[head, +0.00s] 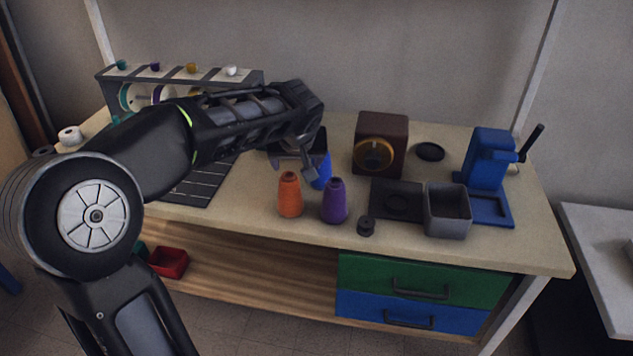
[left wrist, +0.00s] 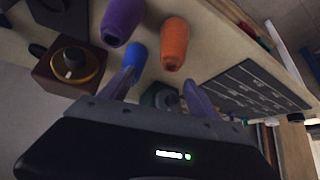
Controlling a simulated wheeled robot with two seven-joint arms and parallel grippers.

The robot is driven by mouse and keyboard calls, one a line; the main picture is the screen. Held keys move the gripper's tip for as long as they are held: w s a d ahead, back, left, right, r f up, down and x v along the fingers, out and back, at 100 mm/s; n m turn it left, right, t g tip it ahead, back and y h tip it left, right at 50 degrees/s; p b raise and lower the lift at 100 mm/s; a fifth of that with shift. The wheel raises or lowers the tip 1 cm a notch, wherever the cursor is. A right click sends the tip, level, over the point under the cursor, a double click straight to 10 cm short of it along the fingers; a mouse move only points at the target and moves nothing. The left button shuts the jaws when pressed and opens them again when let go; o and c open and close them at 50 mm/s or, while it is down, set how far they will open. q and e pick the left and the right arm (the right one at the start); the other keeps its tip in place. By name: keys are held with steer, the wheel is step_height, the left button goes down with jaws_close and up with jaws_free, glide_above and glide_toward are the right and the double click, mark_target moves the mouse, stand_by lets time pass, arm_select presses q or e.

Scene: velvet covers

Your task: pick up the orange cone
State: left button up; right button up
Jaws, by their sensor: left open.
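The orange cone (head: 289,195) stands upright on the workbench near its front edge, left of the purple cone (head: 334,201). A blue cone (head: 322,171) stands just behind them, partly hidden by my gripper. My left gripper (head: 300,168) is open above and behind the orange cone, with nothing seen between its fingers. In the left wrist view, the orange cone (left wrist: 173,44) lies beyond the gap between the fingertips (left wrist: 158,82), apart from them. The blue cone (left wrist: 134,62) is close to one finger there, and I cannot tell whether they touch. My right gripper is not in view.
A brown box with an orange ring (head: 381,145) stands behind on the bench. A grey bin (head: 447,211) and a blue press (head: 488,160) stand at the right. A small dark spool (head: 366,226) sits near the front. A dark slotted mat (head: 203,183) lies at the left.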

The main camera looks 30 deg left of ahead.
mark_target(289, 176)
arm_select(q)
steer(key=shift+s+a+f+n+g, duration=0.2)
steer(key=shift+a+f+n, duration=0.15)
steer(key=shift+f, duration=0.3)
steer(key=shift+s+a+f+n+g, duration=0.1)
steer(key=shift+s+a+f+n, duration=0.15)
steer(key=shift+a+f, duration=0.3)
steer(key=shift+f, duration=0.1)
steer(key=p+x, duration=0.1)
steer(key=x, duration=0.4)
steer(key=shift+w, duration=0.15)
steer(key=shift+c, duration=0.2)
jaws_close()
stand_by(0.6)
